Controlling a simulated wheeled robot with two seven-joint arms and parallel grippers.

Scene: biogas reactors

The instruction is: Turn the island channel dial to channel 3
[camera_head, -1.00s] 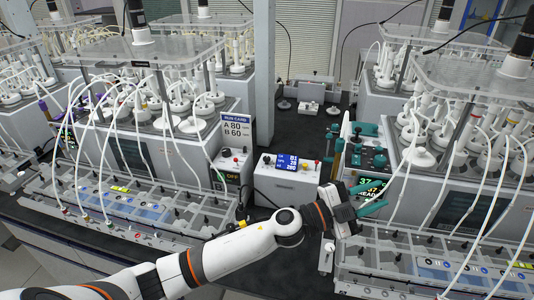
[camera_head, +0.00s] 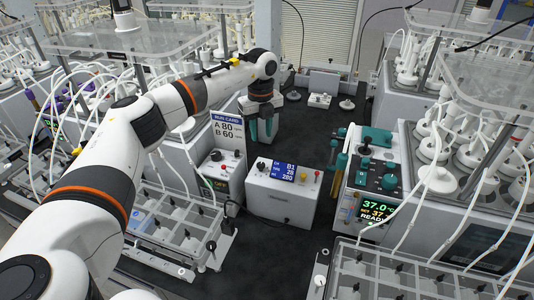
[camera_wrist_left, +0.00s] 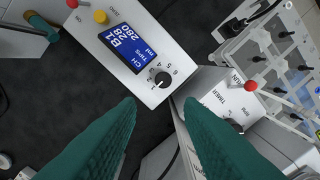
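The island box (camera_head: 282,196) is a white control box on the dark bench. Its blue display (camera_head: 291,172) reads B1, 28 and 280. The black channel dial (camera_head: 261,166) is left of the display; the wrist view shows the dial (camera_wrist_left: 162,78) close up, with numbers around it. My left gripper (camera_head: 262,138) points down behind the box, with teal fingers. In the left wrist view the left gripper (camera_wrist_left: 160,106) is open and empty, and the dial lies just beyond the gap between its fingertips, not touched. My right gripper is not in view.
A box with a timer knob (camera_wrist_left: 236,125) and red button stands beside the island box, below the run card (camera_head: 229,130). At right is a white unit (camera_head: 365,200) with teal handles. Reactors flank both sides.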

